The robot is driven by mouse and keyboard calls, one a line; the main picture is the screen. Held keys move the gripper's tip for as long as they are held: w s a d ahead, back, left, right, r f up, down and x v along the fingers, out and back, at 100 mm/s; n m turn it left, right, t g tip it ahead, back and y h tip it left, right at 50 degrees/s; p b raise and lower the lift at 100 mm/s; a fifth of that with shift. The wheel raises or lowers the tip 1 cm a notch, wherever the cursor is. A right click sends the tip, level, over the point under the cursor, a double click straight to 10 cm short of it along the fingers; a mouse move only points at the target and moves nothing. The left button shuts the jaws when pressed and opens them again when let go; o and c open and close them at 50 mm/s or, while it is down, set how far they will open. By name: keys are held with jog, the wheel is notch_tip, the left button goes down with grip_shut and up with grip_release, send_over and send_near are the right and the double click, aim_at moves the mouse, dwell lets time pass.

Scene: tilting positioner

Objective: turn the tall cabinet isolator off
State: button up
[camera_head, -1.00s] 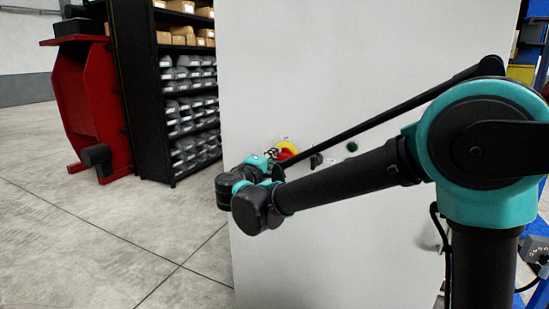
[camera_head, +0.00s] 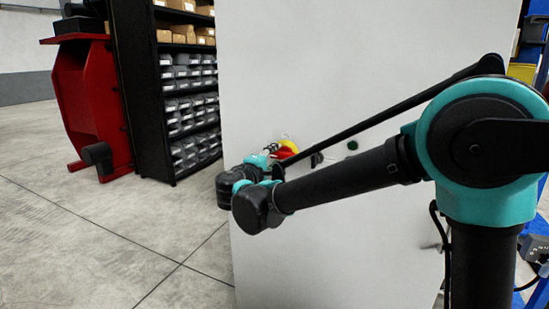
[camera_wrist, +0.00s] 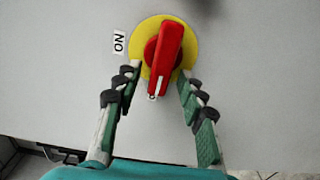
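The isolator is a red handle (camera_wrist: 163,58) on a yellow round plate (camera_wrist: 184,36), on the pale cabinet face. In the wrist view the handle points to the lower edge of the picture, slightly tilted. A white ON label (camera_wrist: 119,42) is left of the plate. My gripper (camera_wrist: 159,73) is open, with one finger on each side of the handle's lower end and a gap on both sides. In the head view the isolator (camera_head: 288,148) is partly hidden behind my gripper (camera_head: 271,149).
The tall cabinet's pale face (camera_head: 340,60) fills the middle. A small dark green round part (camera_head: 352,145) and a black part (camera_head: 316,159) are right of the isolator. A black shelf rack (camera_head: 150,90) with bins and a red machine (camera_head: 88,100) stand left. Open floor lies in front of them.

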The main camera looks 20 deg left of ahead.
jog(key=s, duration=1.2)
jog(key=shift+a, duration=0.45)
